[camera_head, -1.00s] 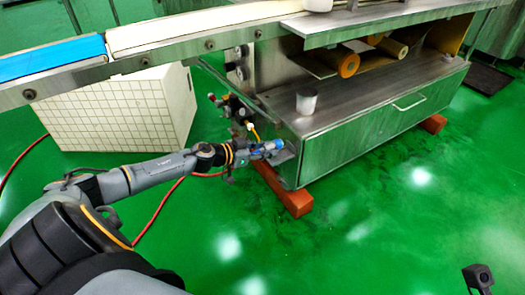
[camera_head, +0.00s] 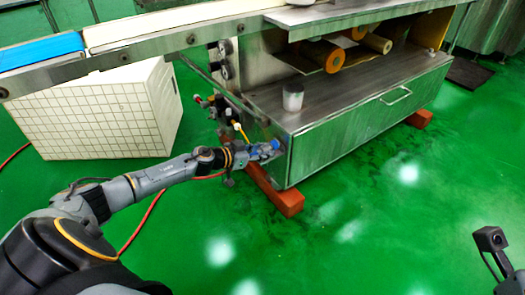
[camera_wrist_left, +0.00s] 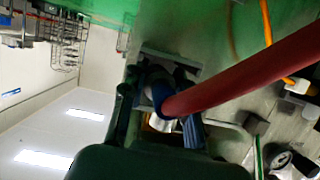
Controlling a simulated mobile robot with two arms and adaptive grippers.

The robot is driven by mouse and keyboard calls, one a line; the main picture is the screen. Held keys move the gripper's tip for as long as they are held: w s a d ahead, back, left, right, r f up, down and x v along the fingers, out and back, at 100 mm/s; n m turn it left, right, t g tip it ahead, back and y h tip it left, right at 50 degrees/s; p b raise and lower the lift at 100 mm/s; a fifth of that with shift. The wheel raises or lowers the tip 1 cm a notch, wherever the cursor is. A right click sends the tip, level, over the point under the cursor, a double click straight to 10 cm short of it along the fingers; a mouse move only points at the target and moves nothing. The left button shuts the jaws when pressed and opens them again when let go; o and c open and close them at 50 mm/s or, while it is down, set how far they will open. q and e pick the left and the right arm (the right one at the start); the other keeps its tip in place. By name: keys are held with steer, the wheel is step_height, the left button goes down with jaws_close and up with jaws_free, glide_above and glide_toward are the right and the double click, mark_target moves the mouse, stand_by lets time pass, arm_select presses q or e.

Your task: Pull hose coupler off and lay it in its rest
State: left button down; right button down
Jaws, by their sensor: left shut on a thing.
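My left gripper (camera_head: 268,149) is shut on the blue hose coupler (camera_head: 275,145), low beside the left end of the steel machine. In the left wrist view the coupler shows as a blue ribbed piece (camera_wrist_left: 191,131) between the dark fingers, with the red hose (camera_wrist_left: 245,72) running from it to the upper right. A grey plate (camera_wrist_left: 190,63) lies just behind the coupler; I cannot tell whether they touch. The gripper hides the coupler's far end, and I cannot make out the rest. My right gripper's jaws are not seen.
The machine's steel cabinet (camera_head: 350,135) stands on orange feet (camera_head: 285,202). A white tiled block (camera_head: 95,115) stands at the left. The green floor in front is clear.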

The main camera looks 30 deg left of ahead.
arm_select(q)
steer(key=shift+s+f, duration=0.1)
steer(key=shift+f, duration=0.2)
steer(key=c, duration=1)
jaws_free()
steer(key=shift+f, duration=0.1)
steer(key=shift+o, duration=0.3)
steer(key=shift+s+f, duration=0.1)
steer(key=shift+f, duration=0.05)
steer(key=r+v, duration=0.1)
steer(key=v, duration=1.1)
steer(key=shift+w, duration=0.25)
